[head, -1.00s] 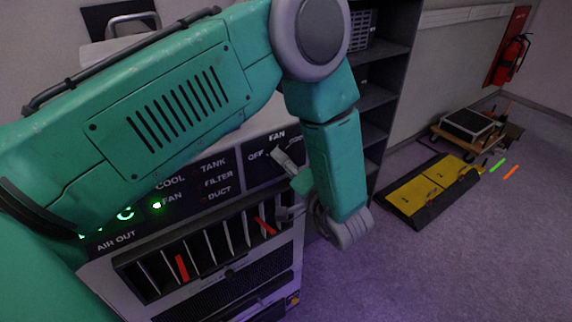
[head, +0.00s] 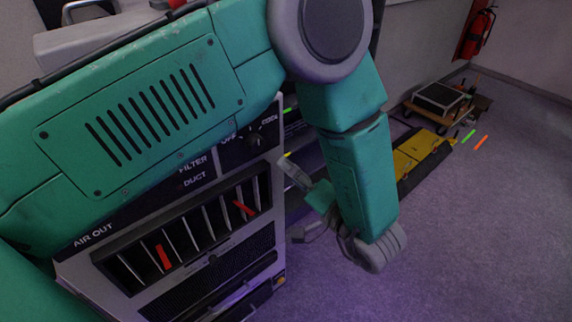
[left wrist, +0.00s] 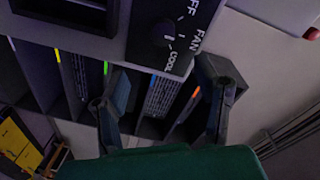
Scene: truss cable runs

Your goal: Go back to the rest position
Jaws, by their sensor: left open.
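My left arm comes in from the left and bends down in front of the air unit (head: 190,255). My left gripper (head: 297,205) is just right of the unit's front edge in the head view, partly hidden by my own arm. My right gripper is in neither view.
The air unit has a slatted vent with red strips (head: 164,257). A dark shelf with coloured strips stands behind the fingers (left wrist: 75,70). A yellow and black mat (head: 418,153), a wheeled dolly (head: 438,102) and a red extinguisher (head: 480,28) are further back. The floor at right is clear.

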